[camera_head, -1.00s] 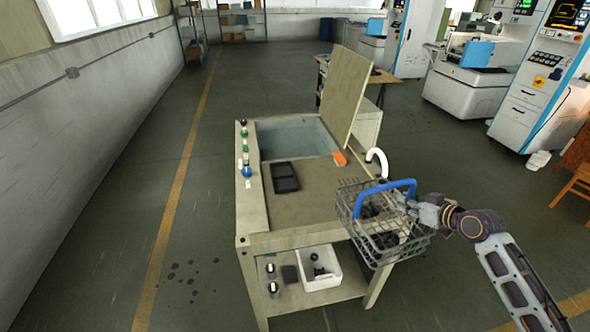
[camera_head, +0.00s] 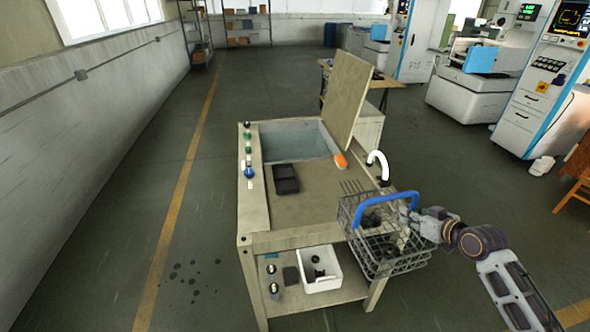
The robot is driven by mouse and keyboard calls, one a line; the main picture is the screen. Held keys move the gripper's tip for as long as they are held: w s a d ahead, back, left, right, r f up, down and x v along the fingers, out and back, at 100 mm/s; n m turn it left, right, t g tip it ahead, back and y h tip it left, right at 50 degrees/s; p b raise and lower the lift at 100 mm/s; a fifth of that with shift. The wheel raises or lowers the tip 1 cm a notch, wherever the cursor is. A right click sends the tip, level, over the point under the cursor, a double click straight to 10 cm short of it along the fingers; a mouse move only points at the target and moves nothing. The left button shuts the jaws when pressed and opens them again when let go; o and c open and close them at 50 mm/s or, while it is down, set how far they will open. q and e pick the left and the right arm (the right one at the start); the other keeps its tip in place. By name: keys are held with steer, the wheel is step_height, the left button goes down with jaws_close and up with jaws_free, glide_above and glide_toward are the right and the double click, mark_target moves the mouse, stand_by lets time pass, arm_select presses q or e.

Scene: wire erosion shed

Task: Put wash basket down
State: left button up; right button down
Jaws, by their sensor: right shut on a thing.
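The wash basket (camera_head: 388,268) is a grey wire basket with a blue arched handle (camera_head: 386,207) and dark parts inside. My right gripper (camera_head: 412,217) is shut on the basket at its handle side, with the arm coming from the lower right. The basket hangs at the front right corner of the wash bench (camera_head: 306,204), partly in front of the bench edge. I cannot tell whether it touches the bench. My left gripper is not in view.
The bench has an open lid (camera_head: 349,98) over a grey tank (camera_head: 296,141), a black tray (camera_head: 285,178), an orange item (camera_head: 340,160) and a white curved spout (camera_head: 378,161). The middle of its top is clear. A white bin (camera_head: 321,271) stands on the lower shelf.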

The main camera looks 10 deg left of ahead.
mark_target(401, 273)
steer(key=shift+s, duration=0.35)
steer(key=shift+s+a+f+m+t+h, duration=0.25)
steer(key=shift+s+a+f+m+h, duration=0.35)
steer(key=shift+s+f+m+h, duration=1.05)
steer(key=shift+s+a+f+m+t+h, duration=0.25)
steer(key=shift+s+a+f, duration=0.7)
steer(key=shift+s, duration=1.55)
steer(key=shift+s+a+f+m+t+h, duration=0.3)
steer(key=shift+s+f+m+h, duration=0.55)
steer(key=shift+s+f, duration=1.05)
steer(key=shift+s+r, duration=0.15)
steer(key=shift+s, duration=0.25)
steer(key=shift+d, duration=0.1)
